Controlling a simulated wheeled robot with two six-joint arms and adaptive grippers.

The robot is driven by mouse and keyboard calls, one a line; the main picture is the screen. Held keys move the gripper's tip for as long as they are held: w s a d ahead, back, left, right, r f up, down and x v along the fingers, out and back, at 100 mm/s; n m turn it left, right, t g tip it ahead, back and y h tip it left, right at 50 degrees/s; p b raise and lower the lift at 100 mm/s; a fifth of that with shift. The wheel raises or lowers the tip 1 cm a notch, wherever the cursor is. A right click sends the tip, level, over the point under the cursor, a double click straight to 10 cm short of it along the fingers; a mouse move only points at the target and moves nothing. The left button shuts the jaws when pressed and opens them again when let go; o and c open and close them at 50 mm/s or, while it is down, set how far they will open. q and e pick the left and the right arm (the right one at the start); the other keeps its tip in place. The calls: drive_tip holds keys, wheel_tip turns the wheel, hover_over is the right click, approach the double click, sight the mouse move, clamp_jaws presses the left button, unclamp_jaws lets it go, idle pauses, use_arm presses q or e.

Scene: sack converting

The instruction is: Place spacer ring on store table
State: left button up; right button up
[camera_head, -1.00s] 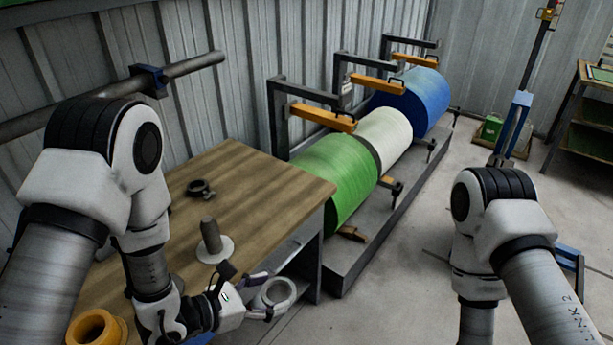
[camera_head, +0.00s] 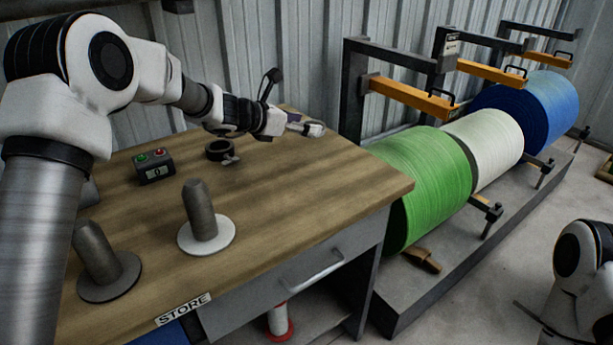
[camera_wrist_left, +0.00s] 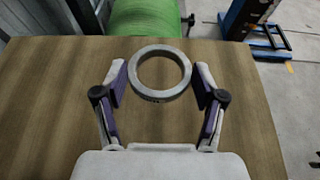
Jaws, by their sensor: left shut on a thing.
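The spacer ring is a plain grey metal ring (camera_wrist_left: 155,97), seen from above between the fingertips of my left gripper (camera_wrist_left: 160,76) in the left wrist view. My left gripper is shut on it, over the wooden top of the store table (camera_wrist_left: 45,110). In the head view my left gripper (camera_head: 303,125) is over the far part of the store table (camera_head: 320,190), with the ring (camera_head: 314,129) seen nearly edge-on at its tips. I cannot tell whether the ring touches the wood. My right gripper is out of view.
A black collar (camera_head: 219,150) and a button box (camera_head: 154,166) sit on the table. Two upright posts on round bases (camera_head: 201,212) (camera_head: 98,253) stand nearer. The table's right half is clear. Green (camera_head: 425,180), white and blue rolls stand beyond its right edge.

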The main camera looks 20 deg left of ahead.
sight(302, 165)
use_arm(q)
wheel_tip(302, 165, down, 9)
drive_tip(key=shift+r+b, duration=0.15)
drive_tip(key=shift+b, duration=0.6)
drive_tip(key=shift+s+r, duration=0.1)
drive_tip(key=o, duration=1.3)
drive_tip(key=shift+o, duration=0.2)
drive_tip(key=p+v, duration=0.1)
drive_tip(key=v, duration=1)
drive_tip(key=shift+s+a+r, duration=0.15)
drive_tip(key=shift+s+a, duration=0.1)
drive_tip(key=shift+s, duration=0.15)
